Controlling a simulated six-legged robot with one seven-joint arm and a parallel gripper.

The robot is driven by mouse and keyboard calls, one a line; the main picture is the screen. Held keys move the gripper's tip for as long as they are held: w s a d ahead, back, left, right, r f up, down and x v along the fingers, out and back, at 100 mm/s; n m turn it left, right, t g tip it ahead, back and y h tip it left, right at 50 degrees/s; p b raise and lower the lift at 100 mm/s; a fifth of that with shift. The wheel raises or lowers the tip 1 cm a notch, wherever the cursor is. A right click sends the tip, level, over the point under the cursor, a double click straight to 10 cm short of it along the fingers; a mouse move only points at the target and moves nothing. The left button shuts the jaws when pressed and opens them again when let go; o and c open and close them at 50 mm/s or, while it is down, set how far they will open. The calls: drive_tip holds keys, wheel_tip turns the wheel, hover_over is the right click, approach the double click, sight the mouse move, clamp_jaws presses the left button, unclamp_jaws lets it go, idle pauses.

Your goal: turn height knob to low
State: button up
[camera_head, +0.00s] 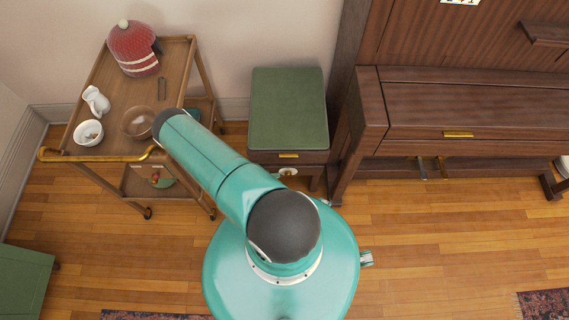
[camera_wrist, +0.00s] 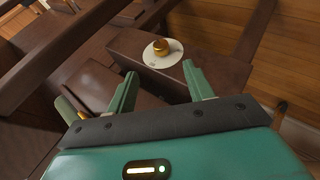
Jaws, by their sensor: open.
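The height knob (camera_wrist: 164,47) is a small brass knob on a round white dial plate (camera_wrist: 155,60), fixed to a dark brown wooden face. In the head view, the knob and its plate (camera_head: 288,171) show partly at the front of the green-cushioned piano bench (camera_head: 288,105), just below its small brass handle. In the wrist view, my gripper (camera_wrist: 160,70) is open, with its two green fingers apart. The knob lies beyond the fingertips, roughly between them in the picture, and I see no contact. The dial's markings are too small to read. In the head view my gripper is hidden.
A brown upright piano (camera_head: 460,110) stands to the right of the bench. A wooden trolley (camera_head: 180,65) with a red cosy, bowls and a white jug stands to the left. Dark wooden bars (camera_wrist: 60,55) cross the wrist view. Wooden floor (camera_head: 430,250) is clear at the right.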

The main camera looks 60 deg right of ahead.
drive_tip(key=x, duration=1.1)
drive_tip(key=shift+d+f, duration=0.2)
drive_tip(key=c, duration=1)
drive_tip(key=shift+o, duration=0.2)
drive_tip(key=shift+w+h, duration=0.1)
drive_tip(key=shift+h, duration=0.2)
drive_tip(key=shift+a+f+n+g+h, duration=0.2)
drive_tip(key=shift+n+g+h, duration=0.25)
drive_tip(key=shift+g, duration=0.55)
drive_tip(key=shift+w, duration=0.1)
drive_tip(key=o, duration=1)
drive_tip(key=shift+d, duration=0.1)
drive_tip(key=shift+c, duration=0.2)
